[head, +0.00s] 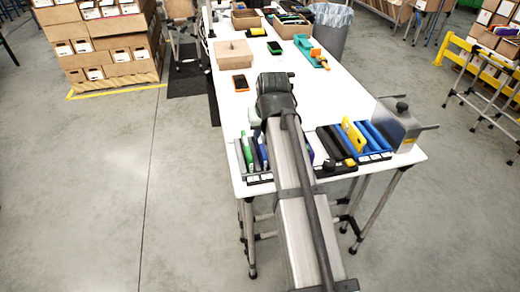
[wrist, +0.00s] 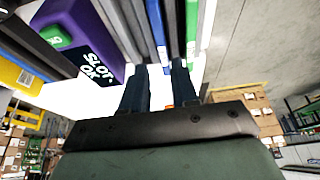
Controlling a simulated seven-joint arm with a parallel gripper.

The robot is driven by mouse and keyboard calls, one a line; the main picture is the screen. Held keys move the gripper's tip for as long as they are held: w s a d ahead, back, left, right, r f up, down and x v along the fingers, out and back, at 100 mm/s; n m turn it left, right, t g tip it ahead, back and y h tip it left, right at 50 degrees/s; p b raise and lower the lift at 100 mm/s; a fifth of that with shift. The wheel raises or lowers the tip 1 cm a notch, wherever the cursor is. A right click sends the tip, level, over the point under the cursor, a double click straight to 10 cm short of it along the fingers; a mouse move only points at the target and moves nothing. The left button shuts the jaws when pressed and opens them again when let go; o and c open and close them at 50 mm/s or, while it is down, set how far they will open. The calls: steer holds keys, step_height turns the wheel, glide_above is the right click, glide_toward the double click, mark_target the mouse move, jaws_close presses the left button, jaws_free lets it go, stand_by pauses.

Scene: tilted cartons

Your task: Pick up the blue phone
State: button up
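My gripper (wrist: 160,72) is open in the wrist view, its two dark fingers apart. In the head view my arm hides the gripper. No blue phone is clearly identifiable. A dark phone with orange edges (head: 240,82) lies flat on the table.
Right of my arm are black and blue racks (head: 375,137) with a yellow item (head: 353,135), and a metal box (head: 398,122). A carton (head: 234,54) and green-edged phone (head: 274,48) stand farther back.

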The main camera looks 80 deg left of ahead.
mark_target(260, 142)
steer(key=shift+x, duration=4.55)
steer(key=shift+s+a, duration=0.15)
steer(key=shift+a, duration=0.05)
steer(key=shift+c, duration=0.4)
steer(key=shift+r, duration=0.1)
jaws_close()
